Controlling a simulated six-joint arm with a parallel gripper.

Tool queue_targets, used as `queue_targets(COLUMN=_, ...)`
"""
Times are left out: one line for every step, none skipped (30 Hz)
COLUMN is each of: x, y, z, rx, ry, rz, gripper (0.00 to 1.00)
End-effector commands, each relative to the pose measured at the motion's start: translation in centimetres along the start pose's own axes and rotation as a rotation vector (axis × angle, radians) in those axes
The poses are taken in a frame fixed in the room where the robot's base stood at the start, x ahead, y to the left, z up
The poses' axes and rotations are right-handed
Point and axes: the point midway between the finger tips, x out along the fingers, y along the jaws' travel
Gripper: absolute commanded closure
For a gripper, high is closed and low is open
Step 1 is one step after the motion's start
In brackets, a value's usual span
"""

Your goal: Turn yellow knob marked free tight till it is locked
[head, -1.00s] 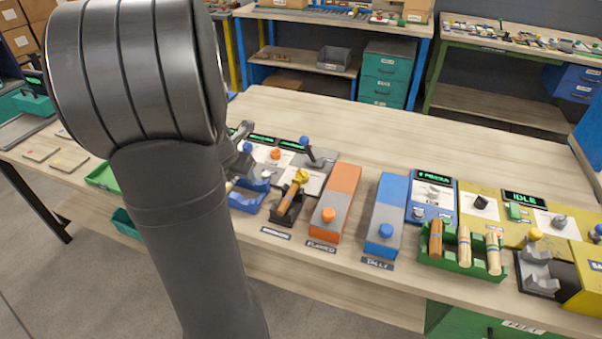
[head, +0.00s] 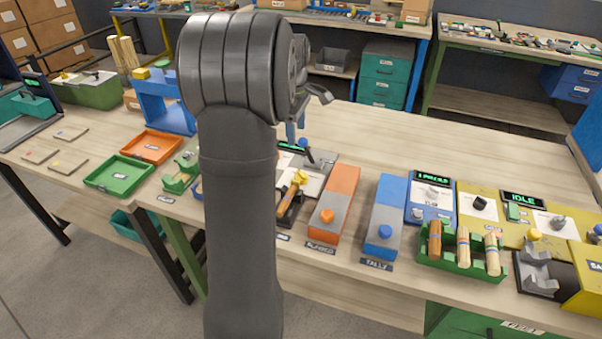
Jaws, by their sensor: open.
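A yellow knob (head: 300,177) sits at the top of a dark holder (head: 287,213) with a turned wooden piece (head: 289,198) lying in it, in the middle of the bench. A second yellow knob (head: 535,234) is at the right, by a grey cradle (head: 540,268). No mark reading free or locked can be made out on either. My gripper (head: 320,94) is open, up above the bench beyond the first yellow knob and apart from it. Its fingers are partly hidden behind my wrist.
An orange block (head: 337,200) and a blue block (head: 388,215) with knobs stand right of the holder. A green rack (head: 462,262) holds several wooden pieces. Green (head: 118,176) and orange (head: 151,146) trays lie at the left. The bench's back middle is clear.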

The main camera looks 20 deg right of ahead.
Motion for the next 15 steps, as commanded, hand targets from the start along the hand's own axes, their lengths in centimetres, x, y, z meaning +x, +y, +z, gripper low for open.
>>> queue_targets(x=-0.4, y=0.5, z=0.6, rx=0.056, ry=0.01, rz=-0.013, gripper=0.41)
queue_targets(x=-0.5, y=0.6, z=0.8, rx=0.081, ry=0.014, rz=-0.02, gripper=0.41)
queue_targets(x=-0.7, y=0.8, z=1.0, rx=0.105, ry=0.017, rz=-0.027, gripper=0.41)
queue_targets(x=-0.7, y=0.8, z=1.1, rx=0.118, ry=0.019, rz=-0.03, gripper=0.41)
queue_targets(x=-0.6, y=0.9, z=1.2, rx=0.126, ry=0.02, rz=-0.033, gripper=0.41)
queue_targets(x=-0.4, y=0.9, z=1.2, rx=0.131, ry=0.021, rz=-0.035, gripper=0.41)
queue_targets(x=-0.2, y=0.8, z=1.2, rx=0.132, ry=0.021, rz=-0.036, gripper=0.41)
queue_targets(x=0.2, y=0.8, z=1.2, rx=0.132, ry=0.021, rz=-0.037, gripper=0.41)
queue_targets(x=0.7, y=0.8, z=1.2, rx=0.131, ry=0.02, rz=-0.037, gripper=0.41)
queue_targets(x=1.2, y=0.7, z=1.1, rx=0.13, ry=0.02, rz=-0.037, gripper=0.41)
queue_targets(x=1.8, y=0.7, z=1.1, rx=0.13, ry=0.02, rz=-0.037, gripper=0.41)
queue_targets(x=2.6, y=0.7, z=1.1, rx=0.129, ry=0.02, rz=-0.037, gripper=0.41)
queue_targets(x=3.2, y=0.6, z=1.1, rx=0.129, ry=0.019, rz=-0.039, gripper=0.41)
queue_targets(x=3.9, y=0.6, z=1.1, rx=0.128, ry=0.019, rz=-0.038, gripper=0.41)
queue_targets(x=4.8, y=0.6, z=1.0, rx=0.128, ry=0.019, rz=-0.038, gripper=0.41)
